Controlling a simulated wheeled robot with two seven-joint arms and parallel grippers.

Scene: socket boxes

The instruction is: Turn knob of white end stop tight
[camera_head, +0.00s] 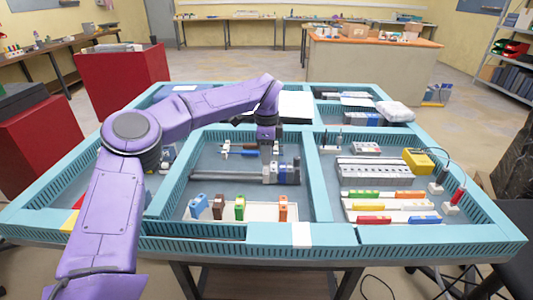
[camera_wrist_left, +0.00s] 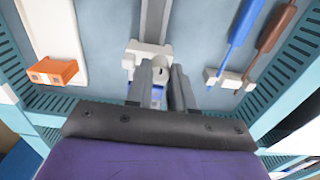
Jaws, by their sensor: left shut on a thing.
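The white end stop (camera_wrist_left: 150,47) sits across the grey rail (camera_wrist_left: 154,18) in the left wrist view. My left gripper (camera_wrist_left: 169,72) is over it, its two grey fingers close together at the end stop's near part. The gripper is shut on the knob, which the fingers largely hide. Something blue shows low between the fingers. My right gripper is not in view.
Blue and brown screwdrivers (camera_head: 240,151) lie behind the rail, close to the gripper. A white strip with coloured blocks (camera_head: 240,209) stands in front. Teal walls (camera_head: 314,180) divide the table. The right compartment holds grey modules (camera_head: 375,172) and coloured strips.

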